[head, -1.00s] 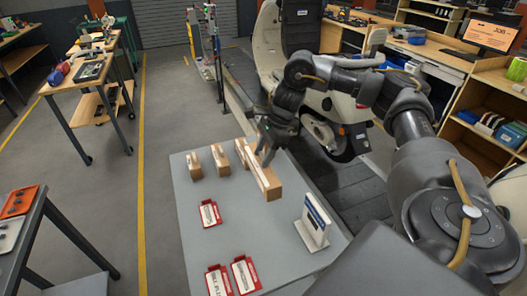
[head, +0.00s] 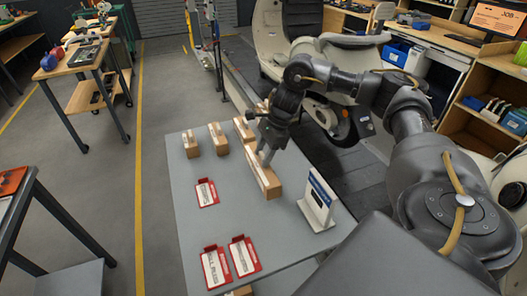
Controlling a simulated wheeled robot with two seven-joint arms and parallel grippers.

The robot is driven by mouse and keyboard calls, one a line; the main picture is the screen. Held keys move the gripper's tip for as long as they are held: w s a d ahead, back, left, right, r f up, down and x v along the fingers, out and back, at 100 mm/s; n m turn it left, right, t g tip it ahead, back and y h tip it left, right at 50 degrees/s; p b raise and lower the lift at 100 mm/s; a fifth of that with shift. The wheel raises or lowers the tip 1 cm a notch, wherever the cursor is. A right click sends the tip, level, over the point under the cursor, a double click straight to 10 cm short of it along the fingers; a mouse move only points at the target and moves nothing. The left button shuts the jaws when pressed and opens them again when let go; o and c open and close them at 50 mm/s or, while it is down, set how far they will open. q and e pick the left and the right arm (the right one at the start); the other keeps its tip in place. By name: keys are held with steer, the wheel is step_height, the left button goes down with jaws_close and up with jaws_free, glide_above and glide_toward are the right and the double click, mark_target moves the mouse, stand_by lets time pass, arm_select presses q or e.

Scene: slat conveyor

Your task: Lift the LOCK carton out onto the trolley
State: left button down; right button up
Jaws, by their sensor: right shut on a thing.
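My right gripper (head: 266,154) points down and is shut on a long brown carton (head: 268,187) with a pale strip along its top. The carton is at the right part of the grey tabletop (head: 195,229); I cannot tell whether it touches the top or hangs just above it. Its lettering is too small to read, so I cannot confirm it is the LOCK carton. Three more brown cartons stand along the far edge: one at the left (head: 191,149), one in the middle (head: 219,144) and one at the right (head: 244,130). My left gripper is out of view.
A white and blue sign stand (head: 318,204) stands close to the right of the held carton. Red-edged cards (head: 206,193) lie on the tabletop, with bare grey around them. The dark slat conveyor (head: 340,160) runs along the right side, carrying a cream scooter-like body (head: 268,42).

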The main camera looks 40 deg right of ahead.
steer(key=shift+f+b, duration=0.75)
steer(key=shift+f, duration=0.6)
steer(key=shift+w+a, duration=0.1)
steer(key=shift+a, duration=0.15)
steer(key=shift+f, duration=0.25)
steer(key=shift+f+b, duration=0.3)
steer(key=shift+b, duration=0.1)
steer(key=o, duration=1.3)
steer(key=shift+o, duration=0.2)
steer(key=shift+r, duration=0.15)
